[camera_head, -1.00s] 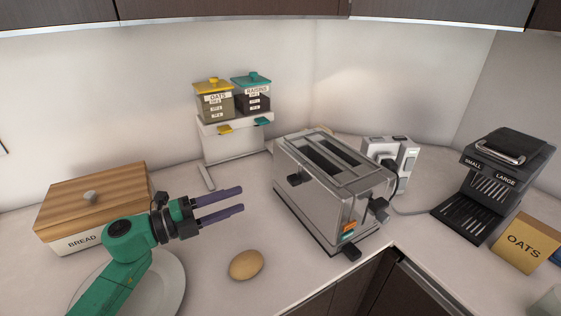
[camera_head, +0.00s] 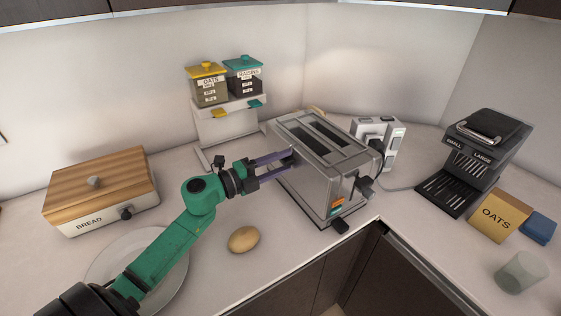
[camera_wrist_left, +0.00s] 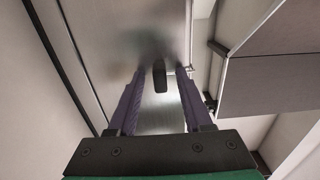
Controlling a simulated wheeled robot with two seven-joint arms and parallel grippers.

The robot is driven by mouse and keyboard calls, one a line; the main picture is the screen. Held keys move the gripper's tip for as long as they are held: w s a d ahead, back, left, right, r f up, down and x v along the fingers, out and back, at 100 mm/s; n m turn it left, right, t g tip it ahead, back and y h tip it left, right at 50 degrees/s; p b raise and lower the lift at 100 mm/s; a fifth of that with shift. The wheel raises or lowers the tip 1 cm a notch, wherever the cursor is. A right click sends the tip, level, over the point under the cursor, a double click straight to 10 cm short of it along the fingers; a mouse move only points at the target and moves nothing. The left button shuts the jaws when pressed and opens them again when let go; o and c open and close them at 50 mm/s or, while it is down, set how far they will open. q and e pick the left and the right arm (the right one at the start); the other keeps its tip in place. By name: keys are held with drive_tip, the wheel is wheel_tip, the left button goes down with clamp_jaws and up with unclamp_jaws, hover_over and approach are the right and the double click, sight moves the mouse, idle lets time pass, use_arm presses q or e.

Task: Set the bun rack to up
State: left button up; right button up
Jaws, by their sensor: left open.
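The silver toaster (camera_head: 315,190) stands on the counter at the centre of the head view, with two long slots on top. I cannot clearly tell a separate bun rack from the toaster's top frame. My left gripper (camera_head: 287,162) is open, with its purple fingers at the toaster's left side. In the left wrist view a dark knob (camera_wrist_left: 159,76) on the metal side shows between the two open fingers. My right gripper is not in view.
An egg-like bun (camera_head: 244,239) and a plate (camera_head: 105,262) lie near my left arm. A bread box (camera_head: 100,190) stands left, jars on a stand (camera_head: 228,125) behind. A socket block (camera_head: 377,140), a black dispenser (camera_head: 478,160) and an oats box (camera_head: 498,215) are right.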

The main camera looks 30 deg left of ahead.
use_arm(q)
clamp_jaws()
drive_tip(key=shift+f, duration=0.1)
idle(1.2)
